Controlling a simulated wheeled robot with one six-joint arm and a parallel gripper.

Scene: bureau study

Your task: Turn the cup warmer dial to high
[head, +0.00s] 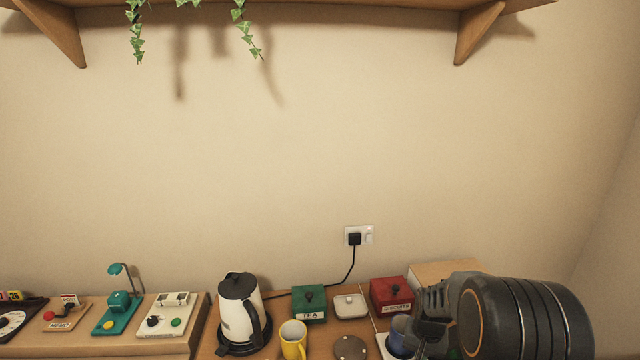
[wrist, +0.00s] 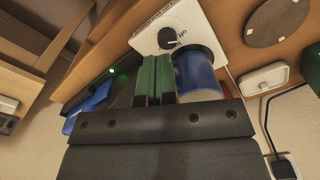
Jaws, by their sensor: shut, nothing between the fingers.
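The cup warmer (wrist: 146,40) is a white unit with a round black dial (wrist: 171,39) on its face, seen at the top of the wrist view. Dark lettering that seems to read "off" is beside the dial. I cannot tell the dial's setting. A blue mug (wrist: 198,76) stands on the warmer, beside the dial; it is partly hidden by my arm in the head view (head: 399,334). My gripper (wrist: 155,62) is shut and empty, its green-padded fingers close to the dial and the mug. I cannot tell whether they touch the dial. In the head view my arm hides the dial.
A red biscuit tin (head: 390,292), green tea tin (head: 309,303), white dish (head: 350,306), round mat (head: 350,347), yellow mug (head: 293,339) and kettle (head: 237,318) crowd the left side. A wall socket (head: 358,236) is behind. A green light (wrist: 112,71) glows near the warmer.

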